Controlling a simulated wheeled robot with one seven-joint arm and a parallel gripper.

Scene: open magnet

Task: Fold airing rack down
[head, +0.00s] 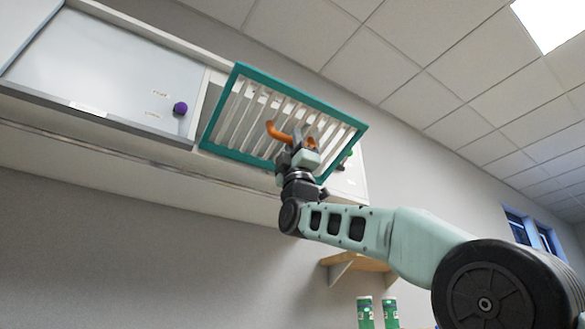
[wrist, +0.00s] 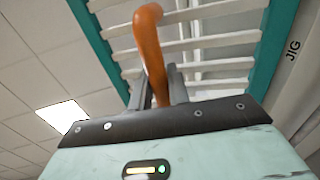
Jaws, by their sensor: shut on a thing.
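The airing rack (head: 234,104) has a teal frame with white slats and stands tilted out from the wall unit in the head view. Its frame (wrist: 96,40) and slats also fill the upper part of the wrist view. A curved orange handle (head: 277,132) is at the rack's front; in the wrist view the handle (wrist: 150,40) rises between the grey fingers. My gripper (head: 300,148) is at the rack's front, shut on this handle. The fingers also show in the wrist view (wrist: 160,88). My gripper and wrist hide part of the rack's lower edge.
A wall cabinet with a pale panel (head: 100,70) and a purple knob (head: 180,108) is left of the rack. A wooden shelf (head: 357,263) is below right, with green-and-white containers (head: 365,312) lower down. The wall area below the cabinet is clear.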

